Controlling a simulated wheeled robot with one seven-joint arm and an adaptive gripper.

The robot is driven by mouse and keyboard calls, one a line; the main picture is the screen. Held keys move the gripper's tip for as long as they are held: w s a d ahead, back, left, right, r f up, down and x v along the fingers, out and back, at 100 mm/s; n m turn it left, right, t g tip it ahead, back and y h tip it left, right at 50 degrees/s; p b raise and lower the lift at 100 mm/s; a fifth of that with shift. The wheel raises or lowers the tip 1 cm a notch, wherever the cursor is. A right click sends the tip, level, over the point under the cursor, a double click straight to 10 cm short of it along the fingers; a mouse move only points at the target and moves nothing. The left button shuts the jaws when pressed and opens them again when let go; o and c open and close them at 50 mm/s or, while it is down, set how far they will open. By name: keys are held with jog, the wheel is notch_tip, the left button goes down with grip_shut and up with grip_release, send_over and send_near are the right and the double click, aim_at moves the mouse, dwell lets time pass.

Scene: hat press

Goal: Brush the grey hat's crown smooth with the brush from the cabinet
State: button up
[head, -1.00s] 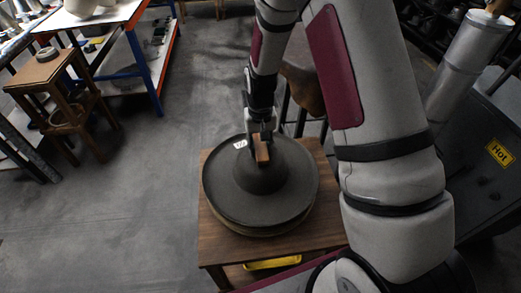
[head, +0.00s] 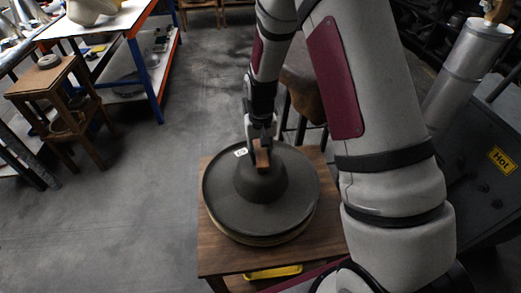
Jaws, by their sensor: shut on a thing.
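The grey hat (head: 225,207) lies with its wide brim flat and its rounded crown (head: 260,184) up, on a round base on a small wooden table (head: 216,262). A small white tag (head: 240,152) is on the brim near the far edge. My gripper (head: 261,140) points down over the far side of the crown and is shut on the brush (head: 262,156), a small brown wooden block. The brush is at the top of the crown. I cannot tell whether its underside touches the felt.
A yellow thing (head: 273,272) sits below the table top. A dark machine with a yellow "Hot" label (head: 502,160) and a metal cylinder (head: 466,66) stand at the right. A wooden stand (head: 45,76) and a blue-framed workbench (head: 143,68) are at the left. The floor between is clear.

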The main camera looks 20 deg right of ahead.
jog(key=shift+s+a, duration=0.1)
jog(key=shift+s, duration=0.55)
jog(key=shift+p, duration=0.3)
jog(key=shift+r+p, duration=1.55)
jog(key=shift+r, duration=2.45)
